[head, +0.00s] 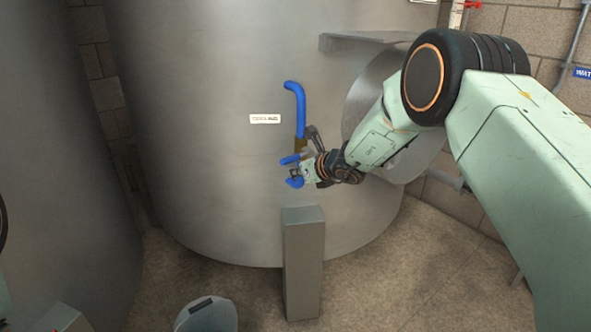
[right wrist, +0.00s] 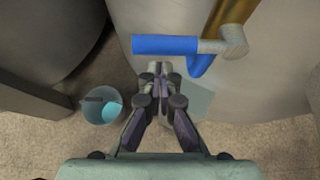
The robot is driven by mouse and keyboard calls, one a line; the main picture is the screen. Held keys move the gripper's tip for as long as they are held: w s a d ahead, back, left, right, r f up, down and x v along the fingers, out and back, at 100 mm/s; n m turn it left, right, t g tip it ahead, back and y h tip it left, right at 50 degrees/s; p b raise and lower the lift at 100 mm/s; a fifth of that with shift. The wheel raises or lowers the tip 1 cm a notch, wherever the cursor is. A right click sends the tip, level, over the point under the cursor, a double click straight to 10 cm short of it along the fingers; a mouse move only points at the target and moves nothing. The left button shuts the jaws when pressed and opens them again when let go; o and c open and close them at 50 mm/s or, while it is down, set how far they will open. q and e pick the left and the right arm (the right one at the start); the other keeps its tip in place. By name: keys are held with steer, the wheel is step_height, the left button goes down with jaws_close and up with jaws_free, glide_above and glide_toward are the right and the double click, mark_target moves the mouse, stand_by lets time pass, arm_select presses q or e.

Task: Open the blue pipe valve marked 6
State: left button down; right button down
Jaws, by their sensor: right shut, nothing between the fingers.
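The blue pipe valve sits on the front of a big steel tank (head: 200,120). Its blue upper pipe (head: 297,100) hooks over at the top and runs down to a brass body (head: 300,145). A blue lever handle (head: 289,160) sticks out to the left, above a blue spout (head: 295,182). In the right wrist view the lever (right wrist: 165,45) lies across, just beyond my fingertips. My right gripper (head: 301,172) is shut and empty, close by the lever and spout; I cannot tell whether it touches. No number 6 is readable. My left gripper is out of view.
A grey post (head: 303,265) stands on the floor under the valve. A bucket (head: 208,316), also in the right wrist view (right wrist: 101,106), stands left of it. Another steel tank (head: 55,150) is at the left. A white label (head: 265,119) is left of the pipe.

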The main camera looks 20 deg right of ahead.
steer(key=shift+r, duration=0.55)
steer(key=shift+w, duration=0.1)
steer(key=shift+r, duration=0.1)
steer(key=shift+r+p, duration=0.15)
steer(key=shift+p, duration=0.55)
steer(key=shift+r+m+y, duration=0.15)
steer(key=shift+m+y, duration=0.15)
